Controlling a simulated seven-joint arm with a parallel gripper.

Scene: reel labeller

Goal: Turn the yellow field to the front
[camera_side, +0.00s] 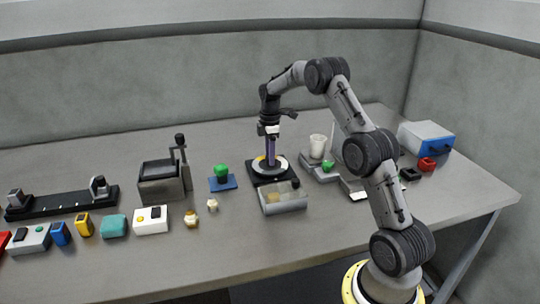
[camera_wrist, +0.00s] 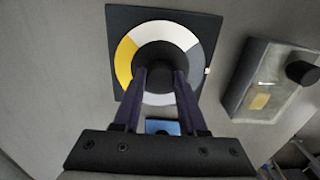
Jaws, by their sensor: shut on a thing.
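The reel labeller is a round disc (camera_wrist: 135,42) with yellow, white and grey fields around a dark hub (camera_wrist: 157,62), set on a dark square base (camera_wrist: 206,21). The yellow field (camera_wrist: 124,62) lies on the left side of the disc in the wrist view. A small pale mark (camera_wrist: 207,71) sits at the disc's right edge there. In the side view the disc (camera_side: 284,169) stands near the table's middle. My gripper (camera_wrist: 164,76) points down over it, shut on the central knob (camera_wrist: 160,78); the fingers partly hide the knob and the near part of the disc.
A clear-lidded box (camera_side: 284,201) with a dark knob stands just in front of the disc. A blue pad with a green knob (camera_side: 222,172) is to its left, and a white cup (camera_side: 317,146) to its right. Several other devices stand along the left side.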

